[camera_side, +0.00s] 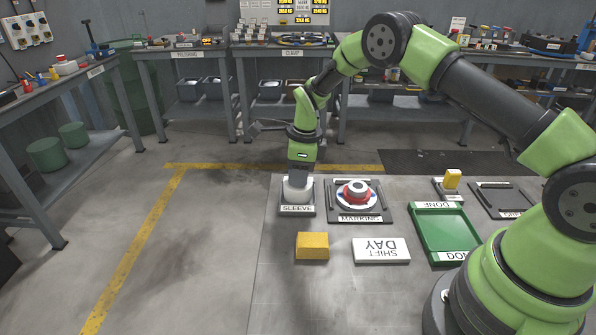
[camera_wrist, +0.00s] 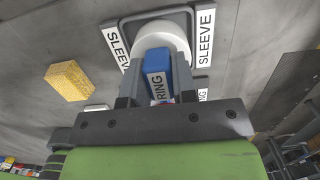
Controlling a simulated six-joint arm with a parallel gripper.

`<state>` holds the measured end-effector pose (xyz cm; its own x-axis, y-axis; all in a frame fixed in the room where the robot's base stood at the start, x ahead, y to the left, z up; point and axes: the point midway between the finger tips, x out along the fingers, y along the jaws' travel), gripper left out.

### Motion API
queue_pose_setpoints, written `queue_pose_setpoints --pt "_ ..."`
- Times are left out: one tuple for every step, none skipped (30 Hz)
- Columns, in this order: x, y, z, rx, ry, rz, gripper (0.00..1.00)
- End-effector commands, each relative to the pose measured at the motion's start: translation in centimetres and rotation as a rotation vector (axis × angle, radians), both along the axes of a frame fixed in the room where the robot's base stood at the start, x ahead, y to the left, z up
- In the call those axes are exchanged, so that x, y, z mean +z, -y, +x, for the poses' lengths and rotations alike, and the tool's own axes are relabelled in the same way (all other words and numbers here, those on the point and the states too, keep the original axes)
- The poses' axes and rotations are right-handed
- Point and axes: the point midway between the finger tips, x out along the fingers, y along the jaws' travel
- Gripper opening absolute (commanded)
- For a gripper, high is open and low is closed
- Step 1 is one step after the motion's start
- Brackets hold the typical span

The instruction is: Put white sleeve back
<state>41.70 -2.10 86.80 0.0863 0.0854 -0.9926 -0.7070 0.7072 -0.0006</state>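The white sleeve (camera_side: 297,191) stands on the dark pad labelled SLEEVE (camera_side: 297,209) in the side view. In the wrist view the sleeve (camera_wrist: 163,32) shows as a round white body inside the dark frame of its pad, between two SLEEVE labels. My gripper (camera_side: 300,178) points down directly over the sleeve and hides its top. In the wrist view the fingers of my gripper (camera_wrist: 158,75) are apart, with a blue piece (camera_wrist: 155,62) showing between them. I cannot tell whether they press on anything.
Right of the sleeve is the MARKING pad (camera_side: 359,219) with a red and white round part (camera_side: 357,195) on it. A yellow block (camera_side: 312,246) and a white SHIFT DAY sign (camera_side: 381,250) lie in front. A green tray (camera_side: 440,234) is farther right.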

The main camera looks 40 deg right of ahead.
Motion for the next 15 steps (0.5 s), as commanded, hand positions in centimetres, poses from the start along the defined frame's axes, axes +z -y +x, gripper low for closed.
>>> queue_pose_setpoints --pt "0.0 0.0 0.0 0.0 0.0 0.0 0.36" --pt "0.0 0.0 0.0 0.0 0.0 0.0 0.43" --pt "0.0 0.0 0.0 0.0 0.0 0.0 0.5" --pt "0.0 0.0 0.0 0.0 0.0 0.0 0.5" --pt "0.0 0.0 0.0 0.0 0.0 0.0 0.5" --pt "0.0 0.0 0.0 0.0 0.0 0.0 0.5" --pt "0.0 0.0 0.0 0.0 0.0 0.0 0.5" --pt "0.0 0.0 0.0 0.0 0.0 0.0 0.5" --pt "0.0 0.0 0.0 0.0 0.0 0.0 0.5" --pt "0.1 0.0 0.0 0.0 0.0 0.0 0.5" --pt "0.1 0.0 0.0 0.0 0.0 0.0 0.5" --pt "0.2 0.0 0.0 0.0 0.001 0.001 0.5" --pt "0.4 0.0 0.0 0.0 0.001 0.001 0.5" --pt "0.7 0.0 0.0 0.0 0.001 0.0 0.5" --pt "1.2 0.1 0.0 0.0 0.003 0.0 0.5"
